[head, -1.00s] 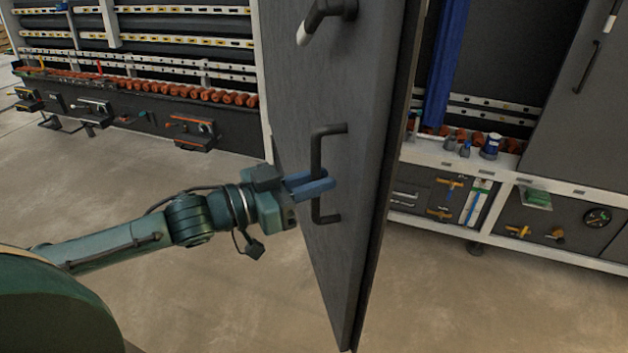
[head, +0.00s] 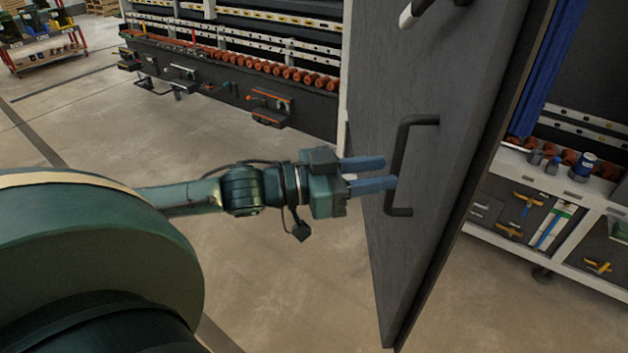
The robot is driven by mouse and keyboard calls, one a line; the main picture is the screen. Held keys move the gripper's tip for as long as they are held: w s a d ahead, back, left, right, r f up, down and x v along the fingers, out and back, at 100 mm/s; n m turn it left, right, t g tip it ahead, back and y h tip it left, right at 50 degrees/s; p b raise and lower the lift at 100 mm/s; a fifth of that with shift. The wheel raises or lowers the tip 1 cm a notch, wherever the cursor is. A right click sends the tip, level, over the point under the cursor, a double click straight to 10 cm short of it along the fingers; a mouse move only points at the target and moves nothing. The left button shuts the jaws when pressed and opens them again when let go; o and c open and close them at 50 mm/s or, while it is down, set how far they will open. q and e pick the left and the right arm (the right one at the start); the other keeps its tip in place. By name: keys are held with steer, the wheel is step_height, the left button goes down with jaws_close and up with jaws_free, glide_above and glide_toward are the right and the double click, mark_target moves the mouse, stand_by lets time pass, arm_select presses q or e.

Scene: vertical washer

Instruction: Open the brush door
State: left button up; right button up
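The grey brush door (head: 445,110) stands swung open, seen at an angle, with its free lower corner near the bottom of the head view. A dark vertical bar handle (head: 399,150) is on its face. My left gripper (head: 388,172) is at the handle's left, level with its lower half. Its two blue fingers are apart with a gap between them and nothing held. The upper fingertip is short of the bar; the lower one reaches or overlaps it in the picture, and contact cannot be told. My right gripper is out of view.
Behind the door's left side is a rack with brush rollers (head: 290,72). At the right is a white-framed workbench (head: 600,195) with bottles and tools, below a blue hanging strip (head: 545,75). A red cart (head: 45,50) stands far left. The concrete floor between is clear.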

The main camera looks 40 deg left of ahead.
arm_select(q)
steer(key=p+v, duration=0.3)
steer(key=v, duration=0.6)
steer(key=shift+s+a, duration=0.25)
steer(key=shift+s, duration=0.05)
steer(key=shift+c, duration=0.3)
